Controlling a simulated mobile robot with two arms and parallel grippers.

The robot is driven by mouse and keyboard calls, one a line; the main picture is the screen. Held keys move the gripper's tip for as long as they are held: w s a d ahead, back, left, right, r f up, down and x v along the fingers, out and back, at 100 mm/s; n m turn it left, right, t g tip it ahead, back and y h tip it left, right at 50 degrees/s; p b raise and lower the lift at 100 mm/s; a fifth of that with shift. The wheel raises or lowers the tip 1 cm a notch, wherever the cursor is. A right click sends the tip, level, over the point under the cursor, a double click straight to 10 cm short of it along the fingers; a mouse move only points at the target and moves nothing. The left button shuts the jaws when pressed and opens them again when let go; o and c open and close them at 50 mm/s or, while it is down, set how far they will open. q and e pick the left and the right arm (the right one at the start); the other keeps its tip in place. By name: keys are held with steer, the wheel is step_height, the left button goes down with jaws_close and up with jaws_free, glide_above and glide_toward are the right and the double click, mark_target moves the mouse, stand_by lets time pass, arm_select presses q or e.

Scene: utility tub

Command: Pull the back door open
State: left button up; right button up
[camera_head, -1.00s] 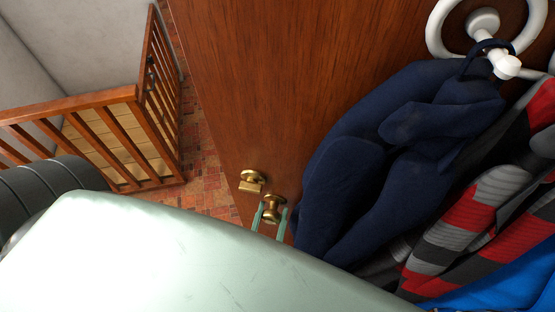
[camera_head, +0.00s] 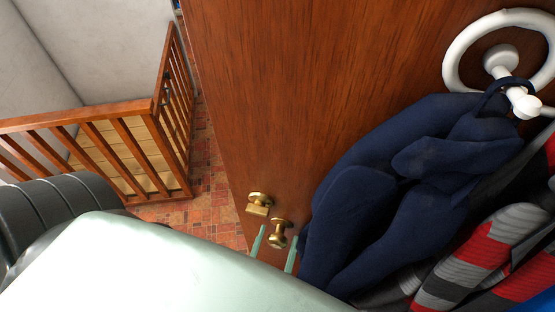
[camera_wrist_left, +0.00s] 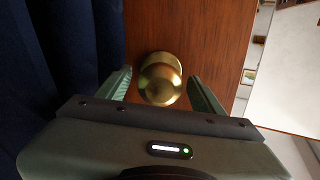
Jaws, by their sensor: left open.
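The back door (camera_head: 290,100) is a brown wooden panel that stands at an angle, with tiled floor visible past its left edge. A round brass knob (camera_head: 279,232) sits near that edge, with a smaller brass latch fitting (camera_head: 259,204) beside it. My left gripper (camera_head: 276,250) is open, with its two green fingers on either side of the knob. In the left wrist view the knob (camera_wrist_left: 160,80) lies between the spread fingertips (camera_wrist_left: 160,82), with a gap on each side. My right gripper is not in view.
Dark blue clothing (camera_head: 400,180) hangs from a white ring hook (camera_head: 500,60) on the door, close to the knob's right side. A striped garment (camera_head: 480,255) hangs further right. A wooden railing (camera_head: 130,150) stands at the left over red tiled floor (camera_head: 212,180).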

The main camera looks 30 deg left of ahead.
arm_select(q)
steer(key=b+v, duration=0.2)
steer(key=v, duration=0.4)
steer(key=shift+s+d+f, duration=0.1)
steer(key=shift+s+f, duration=0.05)
steer(key=shift+s, duration=0.15)
steer(key=shift+s+d, duration=0.1)
steer(key=shift+s, duration=0.15)
